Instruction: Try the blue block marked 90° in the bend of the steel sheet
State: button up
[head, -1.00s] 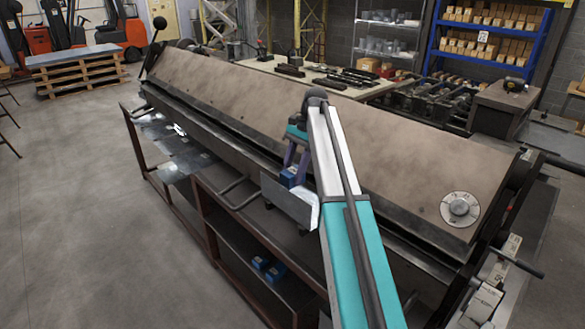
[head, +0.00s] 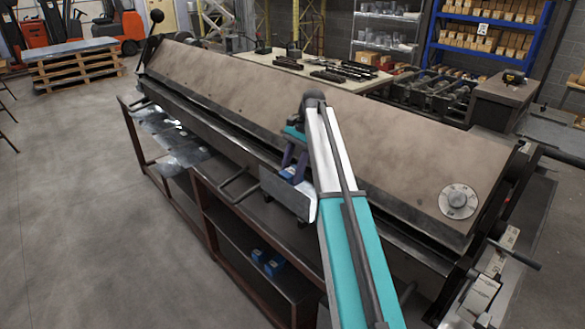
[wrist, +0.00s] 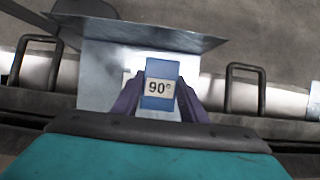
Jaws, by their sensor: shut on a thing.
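The blue block marked 90° (wrist: 160,84) is between the fingers of my gripper (wrist: 160,105), which is shut on it; its label faces the wrist camera. The bent steel sheet (wrist: 105,70) lies beyond and under the block in the wrist view, with one flange rising along its far edge. The block is over the sheet's flat part, apart from the bend line in the picture; whether it touches the sheet I cannot tell. In the head view my gripper (head: 294,160) is at the front edge of the bending machine, and the sheet (head: 286,194) hangs out there, partly hidden by my arm.
The long folding machine (head: 330,120) fills the middle, with a dial (head: 458,202) at its right end. Blue blocks (head: 268,263) lie on the lower shelf. Handles (wrist: 245,88) stick out along the front edge. Sheet pieces (head: 170,140) lie at the left.

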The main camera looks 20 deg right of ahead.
jog(key=shift+a+f, duration=0.15)
jog(key=shift+f, duration=1)
jog(key=shift+s+a, duration=0.3)
jog(key=shift+a, duration=0.35)
jog(key=shift+s+a, duration=0.25)
jog(key=shift+a, duration=0.4)
dwell(0.7)
jog(key=shift+f, duration=0.25)
dwell(0.5)
jog(key=shift+s+a, duration=0.1)
jog(key=shift+a, duration=0.1)
dwell(0.7)
jog(key=shift+r, duration=0.1)
dwell(0.7)
jog(key=shift+v, duration=2.75)
jog(key=shift+d, duration=0.15)
